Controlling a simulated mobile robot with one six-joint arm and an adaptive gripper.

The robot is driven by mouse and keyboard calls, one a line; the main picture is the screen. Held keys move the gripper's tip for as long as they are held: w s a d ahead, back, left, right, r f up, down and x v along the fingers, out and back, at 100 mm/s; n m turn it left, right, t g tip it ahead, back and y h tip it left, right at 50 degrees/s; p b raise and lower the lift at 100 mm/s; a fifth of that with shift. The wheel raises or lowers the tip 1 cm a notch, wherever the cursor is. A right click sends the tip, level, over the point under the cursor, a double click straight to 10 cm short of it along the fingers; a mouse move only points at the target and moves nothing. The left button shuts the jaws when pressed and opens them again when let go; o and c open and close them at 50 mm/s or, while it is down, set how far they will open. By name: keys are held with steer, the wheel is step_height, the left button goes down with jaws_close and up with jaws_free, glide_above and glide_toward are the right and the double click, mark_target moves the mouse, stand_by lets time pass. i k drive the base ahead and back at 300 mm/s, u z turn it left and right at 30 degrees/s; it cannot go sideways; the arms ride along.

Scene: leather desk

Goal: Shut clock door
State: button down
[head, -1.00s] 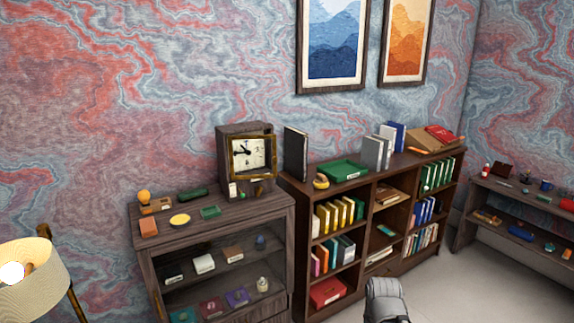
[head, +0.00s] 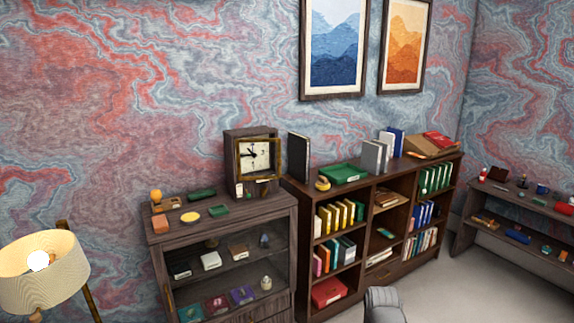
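The clock (head: 252,157) is a dark wooden box with a pale face and dark hands. It stands upright on top of the dark wooden cabinet at left centre of the head view. Its door (head: 278,153) is a thin brass-coloured frame at the front, reaching a little past the face on the right. It looks slightly ajar, but the gap is too small to be sure. A grey part of my arm shows at the bottom edge, well away from the clock. My gripper's fingers are not in view.
Small objects, including a yellow dish (head: 190,216) and a green box (head: 219,210), lie on the cabinet top (head: 235,217) near the clock. A bookcase (head: 308,222) stands to the right. A lamp (head: 45,270) is at lower left. Floor (head: 440,275) shows clear at lower right.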

mark_target(279, 160)
steer(key=u, duration=0.1)
steer(key=i, duration=0.95)
steer(key=z, duration=0.05)
